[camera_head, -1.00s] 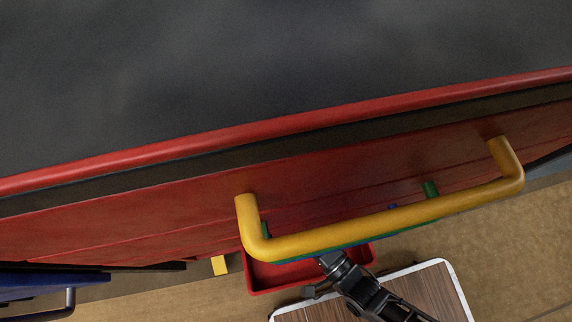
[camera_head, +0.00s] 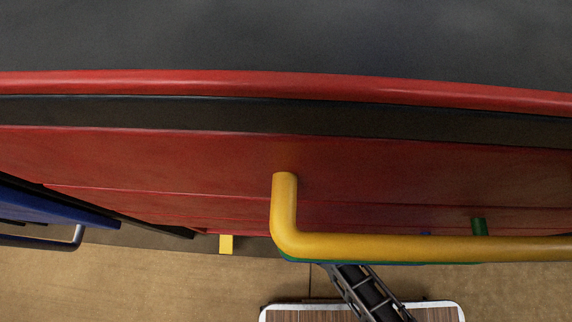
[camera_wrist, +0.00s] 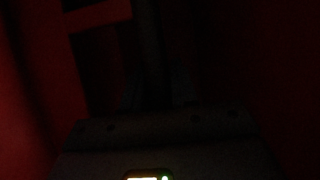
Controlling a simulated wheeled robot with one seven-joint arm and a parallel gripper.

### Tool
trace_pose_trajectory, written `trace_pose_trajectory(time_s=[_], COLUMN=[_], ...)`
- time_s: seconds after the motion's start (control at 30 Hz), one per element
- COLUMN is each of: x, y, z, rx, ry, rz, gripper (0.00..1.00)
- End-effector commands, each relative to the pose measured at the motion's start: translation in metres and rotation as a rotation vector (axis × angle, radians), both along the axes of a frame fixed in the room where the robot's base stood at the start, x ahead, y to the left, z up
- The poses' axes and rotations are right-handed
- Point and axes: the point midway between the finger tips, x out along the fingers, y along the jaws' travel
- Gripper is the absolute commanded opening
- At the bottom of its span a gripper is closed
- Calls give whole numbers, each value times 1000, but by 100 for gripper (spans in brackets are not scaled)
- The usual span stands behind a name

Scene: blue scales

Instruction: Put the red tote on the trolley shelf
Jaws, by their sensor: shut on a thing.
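In the wrist view, which is very dark, my gripper (camera_wrist: 155,98) shows as faint dark shapes between red surfaces. It is shut on the red tote (camera_wrist: 100,15), whose red rim or wall crosses the upper left. In the head view my dark arm runs from the bottom edge up behind a yellow handle, and its end and the tote are hidden there. I cannot tell whether the tote touches anything. No trolley shelf can be made out for certain.
A big red cabinet (camera_head: 180,165) with a dark top (camera_head: 290,40) and yellow handle (camera_head: 400,248) fills the head view. A wood-patterned top with a pale rim (camera_head: 285,312) lies below. A blue unit (camera_head: 50,213) stands left. Brown floor (camera_head: 130,285) is clear at lower left.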

Motion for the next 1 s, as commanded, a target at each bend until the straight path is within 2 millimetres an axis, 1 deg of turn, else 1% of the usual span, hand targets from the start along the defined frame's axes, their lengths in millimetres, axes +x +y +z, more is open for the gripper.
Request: trace_pose_trajectory(time_s=[0.03,0.1,0.27,0.47,0.8,1.0], x=[5,8,12,22,21,21], y=[2,4,5,10,10,10], z=[0,0,1,-1,-34,-34], rx=[1,1,1,1,1,2], ry=[-3,-2,-2,-2,0,-1], rz=[0,-1,-1,-1,0,-1], gripper=[0,0,0,0,0,0])
